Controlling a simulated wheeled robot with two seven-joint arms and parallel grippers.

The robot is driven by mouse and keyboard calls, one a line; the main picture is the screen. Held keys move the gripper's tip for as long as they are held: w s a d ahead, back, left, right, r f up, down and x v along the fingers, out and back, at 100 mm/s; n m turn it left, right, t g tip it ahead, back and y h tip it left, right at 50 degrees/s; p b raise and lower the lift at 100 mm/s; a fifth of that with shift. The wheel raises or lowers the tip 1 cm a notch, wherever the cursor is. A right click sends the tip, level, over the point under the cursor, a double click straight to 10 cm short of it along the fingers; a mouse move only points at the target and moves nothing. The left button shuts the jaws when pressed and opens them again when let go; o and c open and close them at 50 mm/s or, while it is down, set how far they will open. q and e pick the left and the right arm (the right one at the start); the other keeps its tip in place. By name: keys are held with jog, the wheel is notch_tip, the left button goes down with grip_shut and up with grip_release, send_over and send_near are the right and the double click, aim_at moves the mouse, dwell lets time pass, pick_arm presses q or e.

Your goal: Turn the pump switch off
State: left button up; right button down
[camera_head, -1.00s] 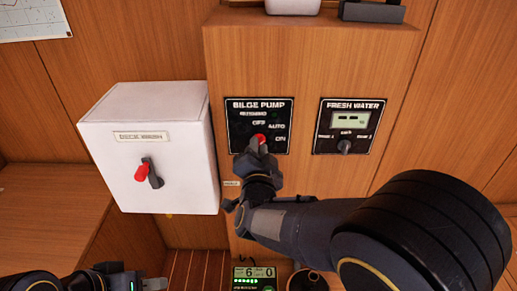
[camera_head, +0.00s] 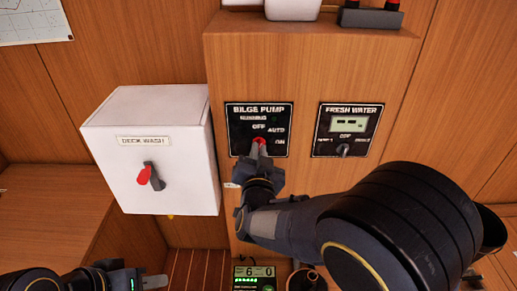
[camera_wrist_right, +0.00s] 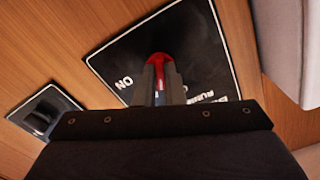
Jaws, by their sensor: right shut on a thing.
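The bilge pump panel (camera_head: 240,129) is a black plate on the wooden cabinet, marked RUNNING, OFF, AUTO and ON. Its red switch knob (camera_head: 260,141) sits at the plate's lower middle. My right gripper (camera_head: 261,150) reaches up from below and is shut on this knob. In the right wrist view the red knob (camera_wrist_right: 160,58) shows between the two fingers of my right gripper (camera_wrist_right: 158,78), with ON beside it. The fingers hide most of the knob, so I cannot tell which label it points to. My left gripper (camera_head: 140,282) is low at the left, away from the panel; its jaws are unclear.
A white deck wash box (camera_head: 190,180) with a red-and-grey handle (camera_head: 148,176) stands left of the panel. The fresh water panel (camera_head: 347,130) is to its right. A small green display (camera_head: 254,276) is below. My right forearm covers the lower right.

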jog(key=n+p, duration=0.2)
jog(key=n, duration=0.2)
jog(key=shift+n, duration=0.4)
dwell(0.4)
jog(key=c, duration=1.5)
grip_release()
jog(key=s, duration=0.7)
jog(key=shift+s+b, duration=0.4)
